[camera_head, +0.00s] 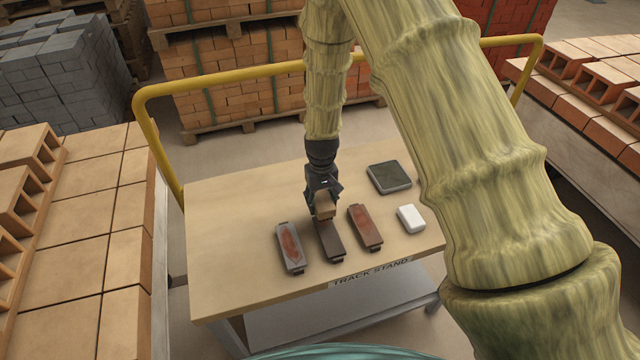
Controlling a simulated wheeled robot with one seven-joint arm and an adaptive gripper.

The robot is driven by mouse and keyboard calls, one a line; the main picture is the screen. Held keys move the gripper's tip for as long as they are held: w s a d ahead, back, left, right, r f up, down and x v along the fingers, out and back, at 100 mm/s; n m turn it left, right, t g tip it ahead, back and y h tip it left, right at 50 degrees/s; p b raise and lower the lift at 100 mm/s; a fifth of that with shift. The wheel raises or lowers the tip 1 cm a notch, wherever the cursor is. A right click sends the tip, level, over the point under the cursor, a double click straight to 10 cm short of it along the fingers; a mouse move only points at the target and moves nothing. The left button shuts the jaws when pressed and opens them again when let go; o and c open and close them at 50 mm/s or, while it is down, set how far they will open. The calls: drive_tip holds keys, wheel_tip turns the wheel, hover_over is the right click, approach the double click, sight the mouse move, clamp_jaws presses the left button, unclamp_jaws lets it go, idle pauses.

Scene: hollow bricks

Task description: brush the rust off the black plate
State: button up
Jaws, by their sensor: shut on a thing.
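Three narrow plates lie side by side on the table. The middle one, the dark plate (330,244), looks black-brown; I cannot tell how much rust is on it. My gripper (321,199) points down over its far end, shut on a small tan block that looks like the brush (326,210). The brush is at or just above the far end of the dark plate; contact is unclear. The gripper hides part of the brush, and its bristles cannot be made out. Left is a grey plate (283,249) with a red-brown rust patch. Right is a reddish-brown plate (365,227).
A white block (411,218) and a dark square pad (389,177) lie on the right of the wooden table (235,255). The table's left side is clear. A yellow rail (240,76) runs behind it. Brick stacks (75,265) stand on both sides.

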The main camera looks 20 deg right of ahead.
sight(321, 197)
drive_tip(key=shift+s+a+r+p, duration=0.15)
drive_tip(key=shift+r+p, duration=0.1)
drive_tip(key=shift+r, duration=0.35)
drive_tip(key=shift+s+d+r+p, duration=0.15)
drive_tip(key=shift+r+p, duration=0.1)
drive_tip(key=shift+r, duration=0.3)
drive_tip(key=shift+w+a+r+p, duration=0.1)
drive_tip(key=shift+w+r+p, duration=0.1)
drive_tip(key=shift+r+p, duration=0.3)
drive_tip(key=shift+s+r+p, duration=0.15)
drive_tip(key=shift+r+p, duration=0.45)
drive_tip(key=shift+r, duration=0.7)
drive_tip(key=shift+f, duration=0.15)
drive_tip(key=shift+f+b, duration=0.2)
drive_tip(key=shift+b, duration=0.7)
drive_tip(key=shift+f+b, duration=0.1)
drive_tip(key=shift+b, duration=0.3)
drive_tip(key=shift+b, duration=0.5)
